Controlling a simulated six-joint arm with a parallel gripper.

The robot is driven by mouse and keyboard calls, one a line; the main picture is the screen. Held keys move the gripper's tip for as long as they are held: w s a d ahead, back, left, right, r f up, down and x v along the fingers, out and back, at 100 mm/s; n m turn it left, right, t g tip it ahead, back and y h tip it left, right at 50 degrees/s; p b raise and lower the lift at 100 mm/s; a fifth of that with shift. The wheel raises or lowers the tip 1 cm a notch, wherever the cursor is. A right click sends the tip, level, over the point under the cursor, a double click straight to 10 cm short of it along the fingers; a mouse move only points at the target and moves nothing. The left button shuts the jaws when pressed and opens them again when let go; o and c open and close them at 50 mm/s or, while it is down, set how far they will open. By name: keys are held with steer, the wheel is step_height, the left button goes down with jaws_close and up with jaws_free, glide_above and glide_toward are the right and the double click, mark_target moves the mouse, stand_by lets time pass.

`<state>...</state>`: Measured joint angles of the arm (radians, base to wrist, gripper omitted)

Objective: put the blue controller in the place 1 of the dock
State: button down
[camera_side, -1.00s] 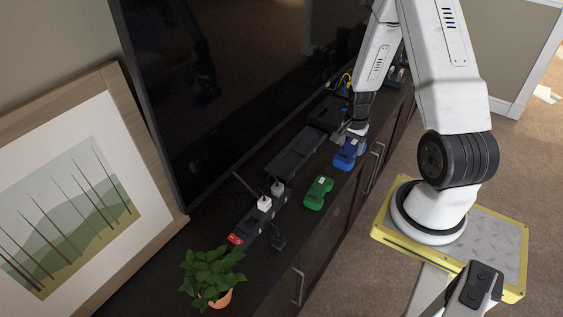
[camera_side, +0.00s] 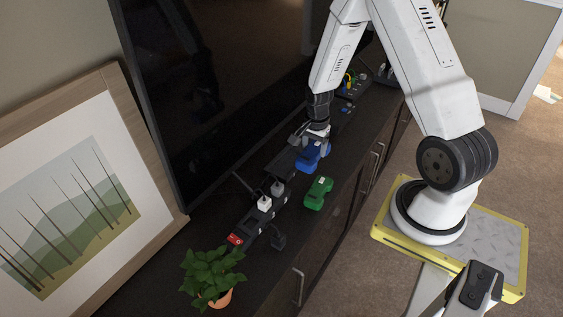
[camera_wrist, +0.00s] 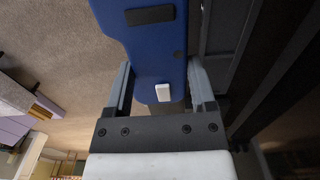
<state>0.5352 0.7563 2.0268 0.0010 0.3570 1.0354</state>
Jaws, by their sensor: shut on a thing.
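The blue controller (camera_side: 308,161) is held in my gripper (camera_side: 314,143) in the side view, close beside the dark dock (camera_side: 279,163) and toward its far end. In the wrist view the blue controller (camera_wrist: 150,48) fills the space between the two fingers of my gripper (camera_wrist: 160,88), which are shut on its sides. A white patch and a dark strip show on its face. My gripper and the controller hide part of the dock. I cannot make out the dock's place numbers or whether the controller touches it.
A green controller (camera_side: 318,193) lies on the dark cabinet, nearer the plant. A big TV screen (camera_side: 215,90) rises behind. Cabled devices (camera_side: 350,87) sit farther back.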

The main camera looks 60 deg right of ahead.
steer(key=w+d+f, duration=0.4)
steer(key=w, duration=0.4)
glide_above(288, 161)
steer(key=s, duration=0.1)
steer(key=f, duration=0.4)
steer(key=shift+a+f, duration=0.25)
steer(key=shift+a, duration=0.05)
steer(key=shift+w+d+f, duration=0.1)
steer(key=shift+w+f, duration=0.2)
steer(key=shift+f, duration=0.05)
steer(key=shift+w+f, duration=0.1)
steer(key=shift+f, duration=0.05)
steer(key=shift+w+d+f, duration=0.1)
steer(key=shift+f, duration=1.5)
steer(key=shift+f, duration=0.1)
jaws_free()
steer(key=shift+f, duration=0.1)
